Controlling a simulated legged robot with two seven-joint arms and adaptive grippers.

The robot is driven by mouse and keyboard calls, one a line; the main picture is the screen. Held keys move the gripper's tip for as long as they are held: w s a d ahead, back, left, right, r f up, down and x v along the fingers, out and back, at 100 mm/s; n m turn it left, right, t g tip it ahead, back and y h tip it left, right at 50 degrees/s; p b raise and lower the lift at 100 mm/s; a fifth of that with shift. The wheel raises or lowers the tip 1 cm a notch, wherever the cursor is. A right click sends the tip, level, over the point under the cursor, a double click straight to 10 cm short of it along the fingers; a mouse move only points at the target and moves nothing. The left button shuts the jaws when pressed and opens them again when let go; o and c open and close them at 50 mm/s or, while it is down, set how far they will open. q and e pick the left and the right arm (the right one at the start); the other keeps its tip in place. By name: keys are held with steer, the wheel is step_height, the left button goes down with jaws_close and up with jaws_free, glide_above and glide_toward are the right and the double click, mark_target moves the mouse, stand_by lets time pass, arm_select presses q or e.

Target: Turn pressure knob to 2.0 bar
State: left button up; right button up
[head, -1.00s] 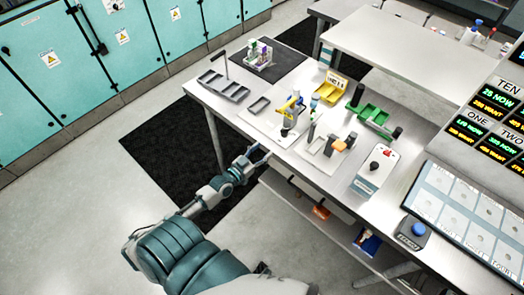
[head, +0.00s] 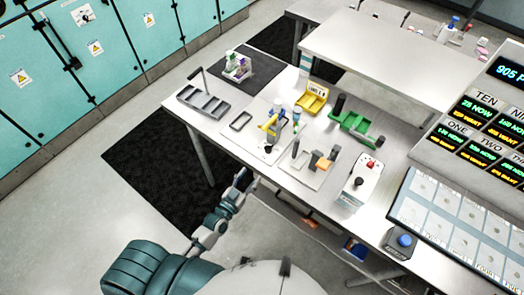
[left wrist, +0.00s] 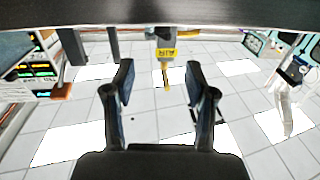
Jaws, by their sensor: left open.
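My left gripper (head: 246,181) is at the front edge of the white bench (head: 205,124) in the head view, apart from the items on it. In the left wrist view the left gripper (left wrist: 160,72) is open, with two dark fingers spread and nothing between them. A yellow tag reading AIR (left wrist: 166,52) hangs beyond the fingertips, with a thin yellow piece below it. A white box with a black knob (head: 358,182) and a red part on top stands at the bench's right. I cannot tell which part is the pressure knob, and no bar scale is readable. My right gripper is not in view.
The bench holds a grey tray (head: 205,103), a yellow bin (head: 313,98), a green tray (head: 355,125) and a yellow-and-blue fixture (head: 273,124). A blue button (head: 404,240) and a display panel (head: 455,225) stand at right. Floor is clear left of the bench.

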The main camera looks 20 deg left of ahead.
arm_select(q)
glide_toward(266, 151)
steer(key=shift+w+d+r, duration=0.3)
steer(key=shift+w+d, duration=0.25)
steer(key=shift+d, duration=0.3)
steer(key=x, duration=0.4)
steer(key=shift+a+f, duration=0.1)
steer(key=shift+a, duration=0.2)
steer(key=w, duration=0.2)
steer(key=shift+w+a+f, duration=0.1)
steer(key=shift+w+a, duration=0.25)
steer(key=shift+w, duration=0.55)
steer(key=shift+d, duration=0.8)
steer(key=shift+c, duration=1)
steer(key=shift+d, duration=0.1)
steer(key=c, duration=0.8)
steer(key=shift+a, duration=0.2)
jaws_close()
steer(key=shift+a, duration=0.3)
steer(key=shift+d, duration=0.25)
steer(key=shift+a+f, duration=0.1)
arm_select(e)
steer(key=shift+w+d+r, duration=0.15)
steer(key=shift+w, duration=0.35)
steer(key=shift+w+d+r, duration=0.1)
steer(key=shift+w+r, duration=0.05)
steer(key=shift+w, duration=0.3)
